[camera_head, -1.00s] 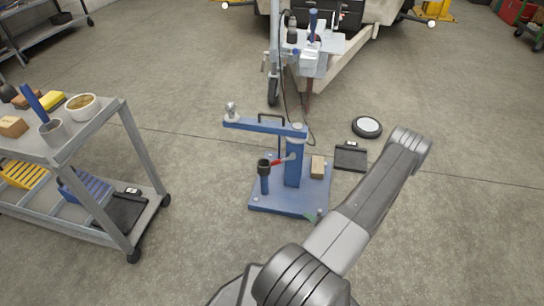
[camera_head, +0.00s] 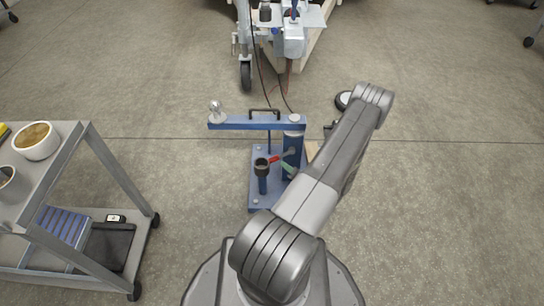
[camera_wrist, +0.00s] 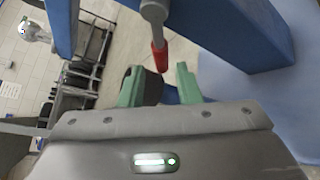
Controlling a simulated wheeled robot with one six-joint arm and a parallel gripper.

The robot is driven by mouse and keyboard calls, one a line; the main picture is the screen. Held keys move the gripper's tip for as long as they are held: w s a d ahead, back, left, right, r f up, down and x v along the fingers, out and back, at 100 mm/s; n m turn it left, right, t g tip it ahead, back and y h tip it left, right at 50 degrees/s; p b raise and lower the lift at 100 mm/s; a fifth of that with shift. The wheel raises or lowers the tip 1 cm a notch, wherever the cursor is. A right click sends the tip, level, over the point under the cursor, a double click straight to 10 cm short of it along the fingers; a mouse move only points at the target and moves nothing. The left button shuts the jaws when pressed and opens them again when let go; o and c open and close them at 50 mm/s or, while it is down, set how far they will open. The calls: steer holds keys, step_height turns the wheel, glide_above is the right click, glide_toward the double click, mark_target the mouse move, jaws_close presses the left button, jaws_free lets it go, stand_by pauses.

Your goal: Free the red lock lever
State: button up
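The red lock lever (camera_head: 274,159) sticks out from the post of a blue stand (camera_head: 262,124). In the wrist view the lever (camera_wrist: 159,57) is a grey arm with a red grip pointing down toward my gripper (camera_wrist: 163,78). My two green fingers are apart, one on each side of the red grip's end in the picture. I see no contact, and cannot tell whether the grip's end lies between the fingers in depth. In the head view my gripper (camera_head: 288,167) shows as a bit of green beside the lever, mostly hidden by my arm.
A blue peg with a black socket (camera_head: 262,167) stands on the base plate, close left of the lever. The blue swing beam (camera_head: 250,123) with a ball end lies above. A cart (camera_head: 93,157) stands left. A trailer (camera_head: 318,50) is behind.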

mark_target(278, 157)
steer(key=b+x, duration=0.2)
steer(key=x, duration=0.8)
steer(key=shift+a, duration=0.1)
jaws_close()
